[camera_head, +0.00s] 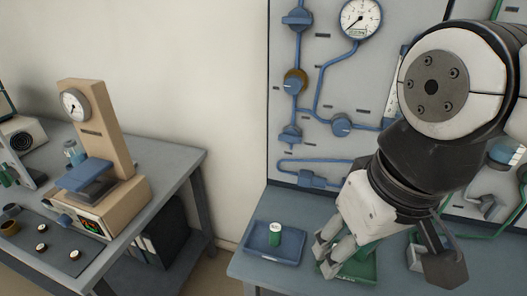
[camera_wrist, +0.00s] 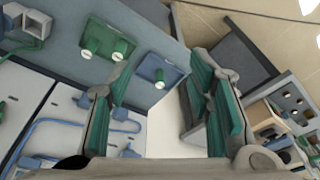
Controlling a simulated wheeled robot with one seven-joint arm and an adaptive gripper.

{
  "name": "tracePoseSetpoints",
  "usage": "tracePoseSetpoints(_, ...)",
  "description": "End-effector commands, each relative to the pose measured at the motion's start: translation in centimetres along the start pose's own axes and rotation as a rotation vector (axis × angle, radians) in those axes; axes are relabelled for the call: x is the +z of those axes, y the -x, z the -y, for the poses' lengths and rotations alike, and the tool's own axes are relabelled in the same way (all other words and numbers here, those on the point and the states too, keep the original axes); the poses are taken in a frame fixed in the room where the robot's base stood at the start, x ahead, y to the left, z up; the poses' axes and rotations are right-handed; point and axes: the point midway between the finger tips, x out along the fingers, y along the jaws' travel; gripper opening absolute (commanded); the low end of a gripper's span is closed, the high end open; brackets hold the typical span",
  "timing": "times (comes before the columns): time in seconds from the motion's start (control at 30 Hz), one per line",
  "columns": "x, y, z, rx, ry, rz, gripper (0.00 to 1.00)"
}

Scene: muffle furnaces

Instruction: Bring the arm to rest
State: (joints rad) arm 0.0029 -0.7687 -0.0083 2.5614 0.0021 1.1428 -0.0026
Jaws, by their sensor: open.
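My gripper (camera_head: 328,248) hangs from my arm at the right of the head view, over the front part of a blue-grey bench. Its fingers point down and to the left, near a green tray (camera_head: 368,268) that they partly hide. In the wrist view the two green-padded fingers of my gripper (camera_wrist: 160,78) stand well apart with nothing between them. My arm is bent in front of the wall panel.
A blue tray (camera_head: 257,248) with a green, white-topped vial (camera_head: 274,235) lies left of my gripper. The wrist view shows two similar vials on the green tray (camera_wrist: 100,28). A panel with blue pipes and a gauge (camera_head: 360,18) stands behind. A beige press (camera_head: 112,150) stands on the left table.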

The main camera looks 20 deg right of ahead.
Motion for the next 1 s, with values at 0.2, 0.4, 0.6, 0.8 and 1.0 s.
tracePoseSetpoints(0.2, -0.1, 0.4, 0.0, 0.000, 0.002, -0.004, 0.47)
tracePoseSetpoints(0.4, -0.8, 4.2, -0.1, 0.004, 0.004, -0.060, 0.47)
tracePoseSetpoints(0.6, -1.5, 8.0, -0.1, 0.009, 0.007, -0.128, 0.47)
tracePoseSetpoints(0.8, -1.9, 9.2, -0.2, 0.012, 0.009, -0.159, 0.47)
tracePoseSetpoints(1.0, -2.0, 9.1, -0.2, 0.012, 0.009, -0.160, 0.47)
